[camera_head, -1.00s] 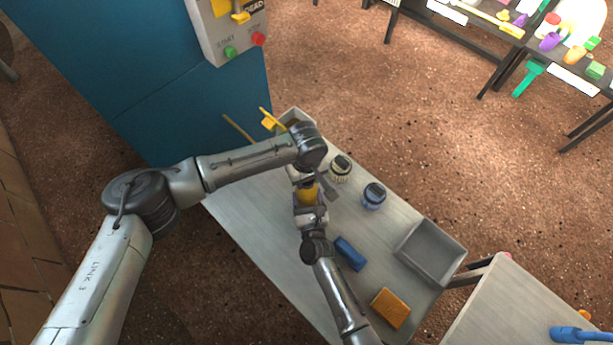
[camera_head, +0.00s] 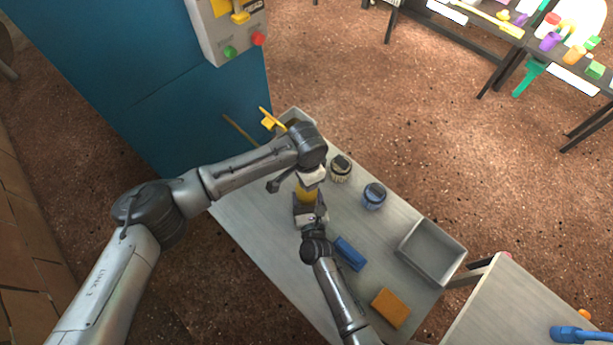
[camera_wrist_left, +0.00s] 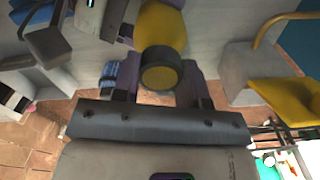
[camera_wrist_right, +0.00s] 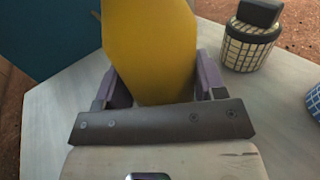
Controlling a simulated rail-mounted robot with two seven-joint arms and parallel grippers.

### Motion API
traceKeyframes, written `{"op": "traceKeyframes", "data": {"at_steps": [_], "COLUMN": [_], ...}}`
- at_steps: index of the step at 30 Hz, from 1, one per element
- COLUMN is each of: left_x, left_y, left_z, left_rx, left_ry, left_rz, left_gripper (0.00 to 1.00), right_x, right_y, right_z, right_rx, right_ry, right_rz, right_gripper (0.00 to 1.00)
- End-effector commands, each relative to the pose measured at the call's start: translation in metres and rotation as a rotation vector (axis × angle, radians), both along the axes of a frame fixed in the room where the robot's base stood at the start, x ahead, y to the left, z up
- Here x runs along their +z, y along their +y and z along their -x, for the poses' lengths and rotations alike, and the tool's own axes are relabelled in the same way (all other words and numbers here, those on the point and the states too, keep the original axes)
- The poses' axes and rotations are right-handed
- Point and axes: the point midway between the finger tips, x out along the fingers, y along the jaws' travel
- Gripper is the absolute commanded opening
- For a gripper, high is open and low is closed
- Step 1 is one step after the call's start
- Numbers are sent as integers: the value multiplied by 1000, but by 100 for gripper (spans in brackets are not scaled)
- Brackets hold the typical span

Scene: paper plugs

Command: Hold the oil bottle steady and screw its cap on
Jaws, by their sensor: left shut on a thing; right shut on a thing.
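The yellow oil bottle (camera_head: 306,195) stands near the middle of the table. My right gripper (camera_head: 307,208) is shut on its body; the yellow side fills the space between the fingers in the right wrist view (camera_wrist_right: 150,50). My left gripper (camera_head: 309,180) is above the bottle, shut on the dark cap with a yellow top (camera_wrist_left: 160,76). In the left wrist view the cap lines up with the bottle (camera_wrist_left: 160,28). I cannot tell whether its threads are engaged. My left wrist hides the bottle's top in the head view.
A patterned beige jar (camera_head: 341,168) and a blue jar (camera_head: 374,196) stand right of the bottle. A yellow-handled item (camera_head: 270,121) is at the back.

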Motion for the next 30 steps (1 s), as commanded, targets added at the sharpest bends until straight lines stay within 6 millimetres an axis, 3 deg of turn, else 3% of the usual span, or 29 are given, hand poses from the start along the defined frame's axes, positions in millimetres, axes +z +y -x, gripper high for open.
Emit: {"op": "traceKeyframes", "data": {"at_steps": [15,19,23,24,30], "left_x": [-1,-1,-1,-1,-1], "left_y": [0,0,0,0,0], "left_z": [0,0,0,0,0], "left_rx": [-1048,-1236,-1222,-1222,-1220], "left_ry": [-1,-1,-1,-1,-1], "left_rz": [-1,-1,0,0,0], "left_gripper": [11,11,11,41,60], "right_x": [0,0,0,0,0], "right_y": [-1,-1,-1,0,0], "right_z": [0,0,0,0,0], "right_rx": [-1,-1,-1,-1,-1], "right_ry": [0,0,0,0,0], "right_rz": [0,0,0,0,0], "right_gripper": [0,0,0,0,0]}}
